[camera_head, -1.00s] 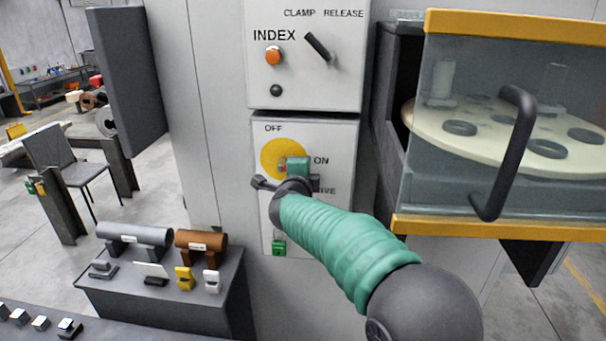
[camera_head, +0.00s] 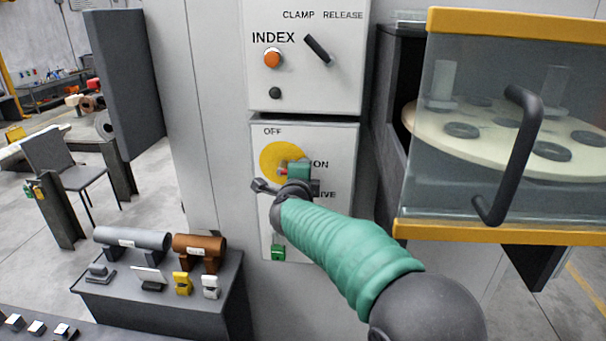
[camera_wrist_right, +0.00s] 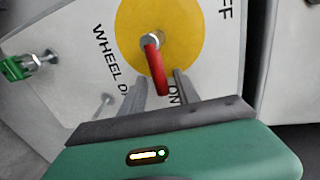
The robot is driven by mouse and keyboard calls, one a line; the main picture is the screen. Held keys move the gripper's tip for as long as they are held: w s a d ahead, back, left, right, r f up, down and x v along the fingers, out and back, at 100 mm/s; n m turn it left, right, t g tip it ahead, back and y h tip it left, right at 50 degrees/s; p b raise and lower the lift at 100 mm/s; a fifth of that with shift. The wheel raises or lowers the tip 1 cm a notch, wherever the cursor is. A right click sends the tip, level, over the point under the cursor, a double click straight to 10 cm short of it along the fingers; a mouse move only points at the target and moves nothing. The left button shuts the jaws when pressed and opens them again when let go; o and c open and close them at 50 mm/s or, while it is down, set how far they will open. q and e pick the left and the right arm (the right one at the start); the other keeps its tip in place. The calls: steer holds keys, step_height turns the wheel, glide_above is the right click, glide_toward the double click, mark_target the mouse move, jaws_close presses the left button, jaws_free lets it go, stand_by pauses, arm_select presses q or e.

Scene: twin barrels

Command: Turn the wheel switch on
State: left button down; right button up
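The wheel switch is a red lever on a yellow disc. The disc (camera_head: 277,156) is on the light panel in the head view, partly hidden by my right gripper (camera_head: 285,174). In the right wrist view, the red lever (camera_wrist_right: 155,68) runs from the hub of the yellow disc (camera_wrist_right: 188,38) down toward my gripper, its lower end near the word ON. The two grey fingers of my right gripper (camera_wrist_right: 160,88) are apart, one on each side of the lever's lower part. Gaps show beside the lever; contact cannot be told. My left gripper is out of view.
An orange button (camera_head: 273,58) and black selector (camera_head: 317,48) sit on the panel above. A glass-fronted case (camera_head: 420,190) with a black handle (camera_head: 522,140) stands right. A green fitting (camera_wrist_right: 17,68) projects from the panel. A bench (camera_head: 190,300) with small parts stands lower left.

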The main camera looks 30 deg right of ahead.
steer(key=v, duration=1.6)
steer(key=shift+s+a+b, duration=0.2)
steer(key=shift+s+b, duration=0.1)
